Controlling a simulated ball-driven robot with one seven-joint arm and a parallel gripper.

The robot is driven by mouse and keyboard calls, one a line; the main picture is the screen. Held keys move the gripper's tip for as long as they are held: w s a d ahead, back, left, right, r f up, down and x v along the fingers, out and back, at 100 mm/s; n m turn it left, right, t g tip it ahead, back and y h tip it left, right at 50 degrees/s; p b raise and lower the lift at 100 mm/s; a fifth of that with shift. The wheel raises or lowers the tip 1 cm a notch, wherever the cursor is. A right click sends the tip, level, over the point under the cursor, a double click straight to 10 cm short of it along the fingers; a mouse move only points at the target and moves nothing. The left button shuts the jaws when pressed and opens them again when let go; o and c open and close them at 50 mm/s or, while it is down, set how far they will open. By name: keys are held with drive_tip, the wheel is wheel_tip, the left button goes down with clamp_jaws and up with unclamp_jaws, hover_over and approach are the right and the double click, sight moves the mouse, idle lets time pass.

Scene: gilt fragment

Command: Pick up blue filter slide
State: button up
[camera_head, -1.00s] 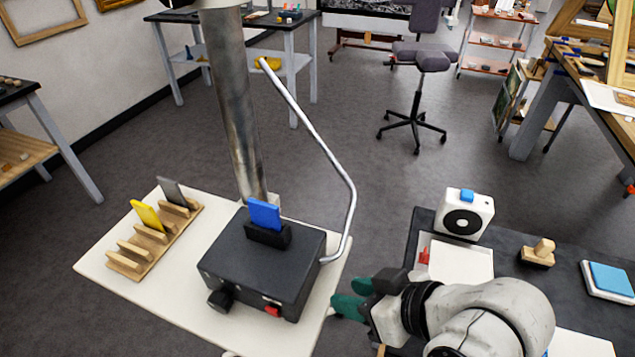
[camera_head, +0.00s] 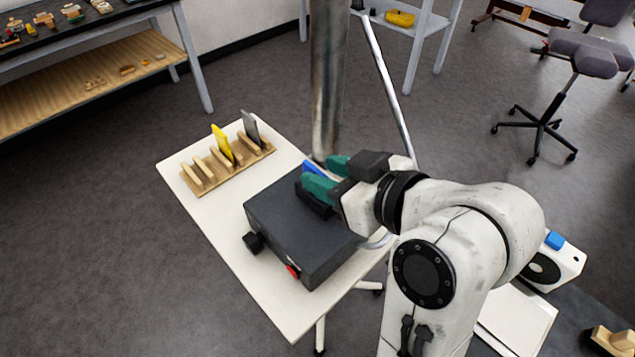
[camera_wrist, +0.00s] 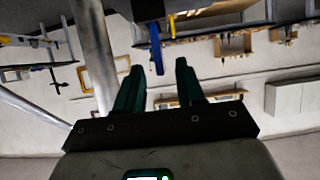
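The blue filter slide (camera_head: 311,167) stands in a holder on top of a black box (camera_head: 290,225) on the cream table. My gripper (camera_head: 323,174) is at the slide, its green fingers hiding most of it. In the wrist view the blue slide (camera_wrist: 156,48) shows edge-on, with its end between the two fingertips of my gripper (camera_wrist: 159,65). A gap shows on each side, so the fingers are open and apart from it.
A wooden rack (camera_head: 198,178) with a yellow slide (camera_head: 222,143) and a grey slide (camera_head: 250,128) stands at the table's back left. The table's front left is clear.

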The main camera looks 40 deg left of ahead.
drive_tip(key=shift+p+x, duration=0.3)
drive_tip(key=shift+x, duration=2.05)
drive_tip(key=shift+r, duration=0.1)
drive_tip(key=shift+c, duration=0.4)
clamp_jaws()
